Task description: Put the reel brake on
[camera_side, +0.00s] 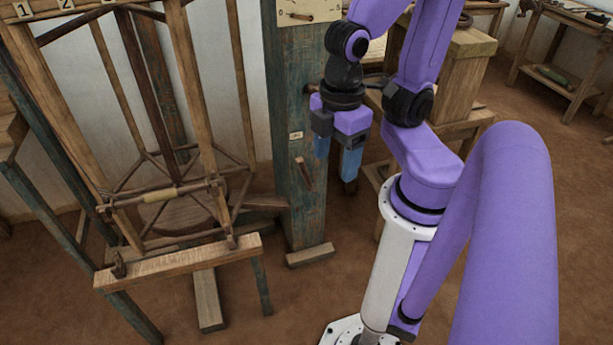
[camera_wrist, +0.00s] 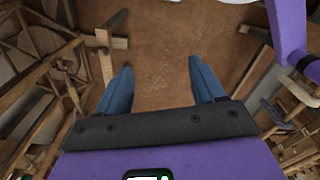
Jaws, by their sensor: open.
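My gripper (camera_side: 337,157) points down with its blue fingers apart and nothing between them. In the wrist view the open fingers (camera_wrist: 161,78) have bare floor beyond them. A short wooden lever (camera_side: 305,174) sits tilted on the face of a worn blue-green post (camera_side: 290,215), under a small pale label (camera_side: 296,135). It looks like the reel brake, but I cannot read the label. The gripper is to the right of the lever and apart from it in the picture; the depth between them is unclear. A tall wooden reel frame (camera_side: 180,195) stands left of the post.
A wooden beam (camera_side: 178,263) with a small dark peg (camera_side: 118,264) crosses the front of the reel. A pale board (camera_side: 308,11) tops the post. A wooden stand (camera_side: 465,60) is behind my arm, and a side table (camera_side: 570,50) stands at far right. Brown floor is open at front.

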